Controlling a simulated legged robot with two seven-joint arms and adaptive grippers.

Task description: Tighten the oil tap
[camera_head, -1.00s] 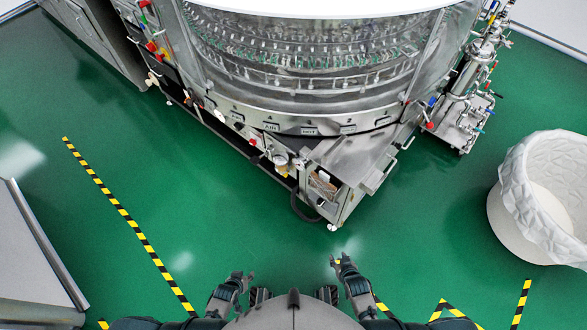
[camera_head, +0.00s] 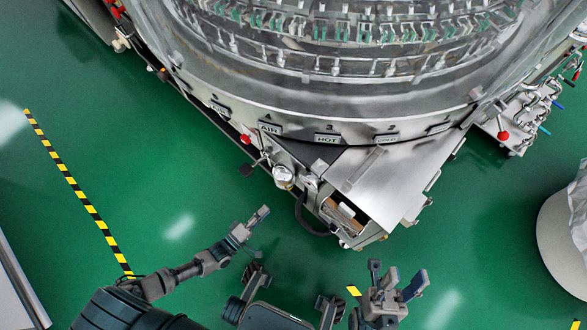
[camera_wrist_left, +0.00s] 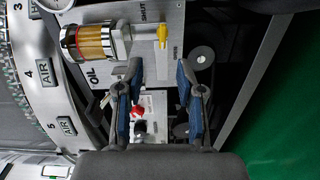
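In the left wrist view, the oil tap has a small yellow handle (camera_wrist_left: 162,36) at the end of a metal pipe. The pipe runs from an amber oil cup (camera_wrist_left: 93,42), near the labels OIL and SHUT. My left gripper (camera_wrist_left: 160,78) is open and empty, its two blue-padded fingers pointing toward the tap but apart from it. In the head view my left gripper (camera_head: 254,230) is stretched out in front of the machine's corner. My right gripper (camera_head: 397,285) is open and empty at the lower right. I cannot make out the tap in the head view.
The round washer (camera_head: 330,105) fills the top, with labelled plates on its rim. A round gauge (camera_head: 283,177) and an open corner box (camera_head: 345,212) project toward me. A white bin (camera_head: 565,245) stands at right.

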